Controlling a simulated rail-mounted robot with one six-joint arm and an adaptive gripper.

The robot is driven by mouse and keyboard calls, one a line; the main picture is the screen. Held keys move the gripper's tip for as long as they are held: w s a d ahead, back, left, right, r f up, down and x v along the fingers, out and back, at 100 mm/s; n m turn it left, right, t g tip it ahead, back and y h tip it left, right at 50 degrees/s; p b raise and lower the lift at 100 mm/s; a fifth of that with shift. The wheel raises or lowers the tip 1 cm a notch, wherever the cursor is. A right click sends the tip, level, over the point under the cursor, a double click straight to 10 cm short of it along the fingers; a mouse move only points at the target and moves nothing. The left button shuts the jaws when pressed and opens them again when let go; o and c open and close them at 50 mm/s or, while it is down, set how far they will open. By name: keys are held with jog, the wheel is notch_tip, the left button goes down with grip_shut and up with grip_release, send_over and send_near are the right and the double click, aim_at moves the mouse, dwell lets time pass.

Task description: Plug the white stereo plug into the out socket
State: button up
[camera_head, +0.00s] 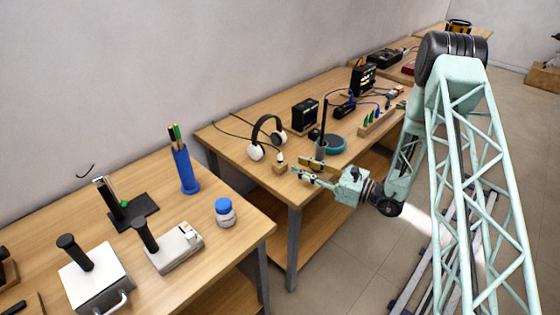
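A small white plug (281,157) appears to stand in a small wooden block (279,168) near the front edge of the middle table. My gripper (300,168) is just right of the block, over the table's front edge. Its two fingers point left towards the block and are apart, with nothing visible between them. White-and-black headphones (257,152) stand left of and behind the block. A black box (305,115) stands further back on the same table, and a dark cable runs behind the headphones. No out socket can be made out at this size.
A teal round base with a dark post (334,144) stands close behind my gripper. A wooden rack (376,124) with coloured pegs is further right. The near table holds a blue pen holder (186,172) and a blue-capped jar (224,213). A gap separates the two tables.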

aim_at(280, 163)
jog(key=shift+x, duration=2.05)
jog(key=shift+b+x, duration=0.85)
jog(key=shift+x, duration=1.75)
jog(key=shift+s, duration=0.15)
jog(key=c, duration=0.9)
